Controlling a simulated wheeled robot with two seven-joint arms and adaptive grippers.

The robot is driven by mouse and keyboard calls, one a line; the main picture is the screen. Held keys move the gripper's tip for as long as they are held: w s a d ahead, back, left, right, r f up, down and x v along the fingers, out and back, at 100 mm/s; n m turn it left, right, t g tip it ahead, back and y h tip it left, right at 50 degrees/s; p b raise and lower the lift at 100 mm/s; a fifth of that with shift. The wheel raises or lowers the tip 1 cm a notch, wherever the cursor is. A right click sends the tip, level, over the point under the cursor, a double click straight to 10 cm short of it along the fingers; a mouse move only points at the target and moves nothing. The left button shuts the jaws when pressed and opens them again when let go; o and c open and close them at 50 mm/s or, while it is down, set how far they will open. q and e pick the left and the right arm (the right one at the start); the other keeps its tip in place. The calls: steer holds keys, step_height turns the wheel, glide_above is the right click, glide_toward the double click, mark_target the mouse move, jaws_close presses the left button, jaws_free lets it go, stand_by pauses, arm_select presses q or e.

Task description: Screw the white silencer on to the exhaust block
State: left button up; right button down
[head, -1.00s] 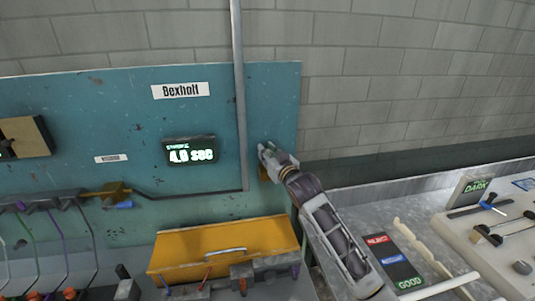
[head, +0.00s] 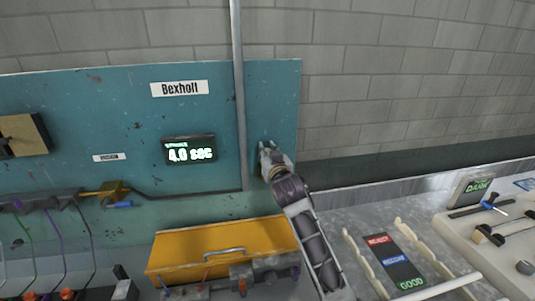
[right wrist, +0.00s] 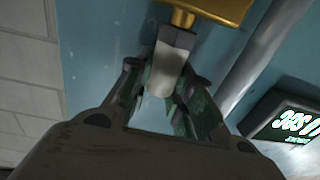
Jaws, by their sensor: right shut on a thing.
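The white silencer (right wrist: 162,76), with a grey upper end, is in my right gripper (right wrist: 168,88) in the right wrist view. The fingers are shut on its sides. The silencer's grey end meets the brass exhaust block (right wrist: 218,9) at a short boss; I cannot tell whether any thread is engaged. In the head view my right gripper (head: 268,153) is at the right part of the teal panel and hides the silencer and block. My left gripper is not in view.
The teal panel (head: 110,110) carries a lit display (head: 190,149) and a vertical grey pipe (head: 239,90) left of my gripper. A yellow box (head: 190,247) lies below. A bench with a reject/good strip (head: 395,262) and a tool board (head: 470,228) is at the right.

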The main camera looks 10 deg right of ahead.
steer(key=shift+m+h, duration=0.3)
steer(key=shift+h, duration=0.2)
steer(key=c, duration=1.2)
jaws_free()
steer(key=shift+a, duration=0.1)
steer(key=shift+s, duration=0.15)
steer(key=shift+s+f, duration=0.1)
steer(key=shift+s, duration=5.75)
